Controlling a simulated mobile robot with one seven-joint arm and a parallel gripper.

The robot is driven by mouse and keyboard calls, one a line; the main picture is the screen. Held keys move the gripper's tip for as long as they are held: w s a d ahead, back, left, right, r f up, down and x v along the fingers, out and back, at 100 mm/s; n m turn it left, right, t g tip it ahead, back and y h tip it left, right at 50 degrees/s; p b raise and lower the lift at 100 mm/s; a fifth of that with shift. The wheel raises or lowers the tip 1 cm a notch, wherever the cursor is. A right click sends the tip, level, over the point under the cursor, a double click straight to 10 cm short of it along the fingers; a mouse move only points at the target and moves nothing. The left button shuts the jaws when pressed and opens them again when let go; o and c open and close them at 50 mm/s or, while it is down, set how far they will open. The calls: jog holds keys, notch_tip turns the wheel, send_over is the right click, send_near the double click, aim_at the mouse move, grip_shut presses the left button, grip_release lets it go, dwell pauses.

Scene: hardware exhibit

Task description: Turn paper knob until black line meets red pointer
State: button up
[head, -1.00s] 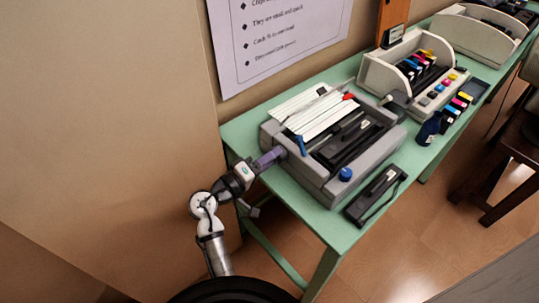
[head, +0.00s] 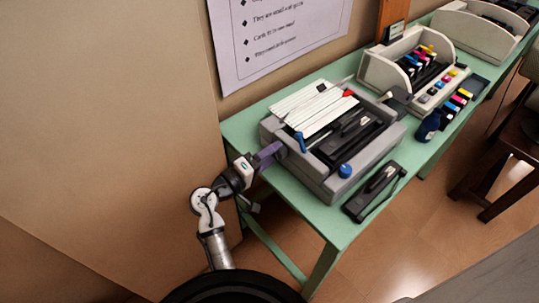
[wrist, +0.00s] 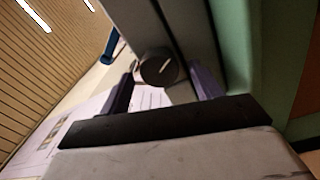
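The grey printer (head: 330,180) sits on the green table, with striped paper (head: 305,106) in its top. A small red piece (head: 348,93), probably the pointer, and a small black mark (head: 321,88) show near the paper's far edge; the black line cannot be made out clearly. The dark round paper knob (wrist: 159,67), with a short pale slanted line on its face, is on the printer's left end. My gripper (head: 274,150) is at that end. In the wrist view its purple fingers (wrist: 162,72) are open on either side of the knob, with small gaps visible.
A blue knob (head: 345,170) is on the printer's front and a blue lever (head: 300,141) near the paper. A black device (head: 375,190) lies in front. The wall is close behind.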

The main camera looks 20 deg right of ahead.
jog(key=b+v, duration=0.4)
jog(key=v, duration=0.9)
jog(key=shift+s+a, duration=0.25)
jog(key=shift+a, duration=0.1)
